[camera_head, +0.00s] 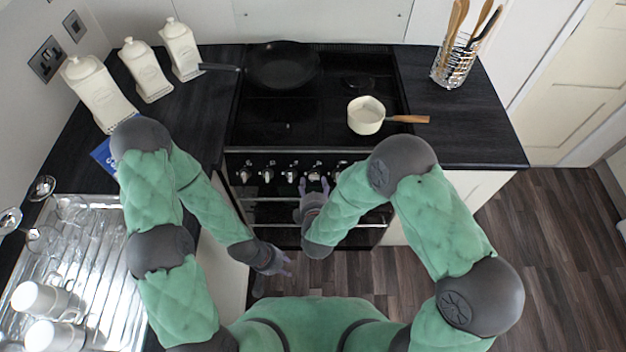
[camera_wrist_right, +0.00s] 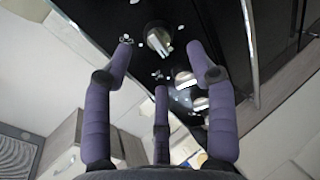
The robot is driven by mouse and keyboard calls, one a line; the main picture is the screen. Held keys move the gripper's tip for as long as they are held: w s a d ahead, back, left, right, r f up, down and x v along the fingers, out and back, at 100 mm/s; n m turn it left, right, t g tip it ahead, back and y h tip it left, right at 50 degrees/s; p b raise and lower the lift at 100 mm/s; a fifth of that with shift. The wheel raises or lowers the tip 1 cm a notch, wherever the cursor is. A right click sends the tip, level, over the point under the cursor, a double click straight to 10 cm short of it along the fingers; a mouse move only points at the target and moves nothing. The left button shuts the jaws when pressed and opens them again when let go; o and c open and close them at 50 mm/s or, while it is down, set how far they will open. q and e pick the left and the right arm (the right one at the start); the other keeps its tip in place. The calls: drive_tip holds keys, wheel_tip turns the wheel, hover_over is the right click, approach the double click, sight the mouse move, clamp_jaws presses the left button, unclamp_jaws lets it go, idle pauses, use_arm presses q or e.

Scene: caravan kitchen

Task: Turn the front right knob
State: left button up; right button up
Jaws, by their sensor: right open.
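A row of several silver knobs (camera_head: 290,176) runs along the dark front panel of the stove (camera_head: 365,85). The right end of the row is partly hidden behind my right arm, so I cannot tell which knob is the front right one. My right gripper (camera_head: 314,184) is open with its fingers pointing at the panel, close to the knobs. In the right wrist view the open fingers of my right gripper (camera_wrist_right: 160,52) have a shiny knob (camera_wrist_right: 157,39) beyond them; contact is not visible. My left gripper (camera_head: 282,262) hangs low, away from the panel, fingers apparently spread.
A cream saucepan (camera_head: 366,116) and a black frying pan (camera_head: 282,66) sit on the stove. An oven handle (camera_head: 275,198) runs below the knobs. A utensil holder (camera_head: 454,66) stands on the right counter, cream canisters (camera_head: 146,72) on the left. The floor at right is clear.

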drive_tip(key=v, duration=0.6)
drive_tip(key=shift+s+r, duration=0.2)
drive_tip(key=shift+s, duration=0.2)
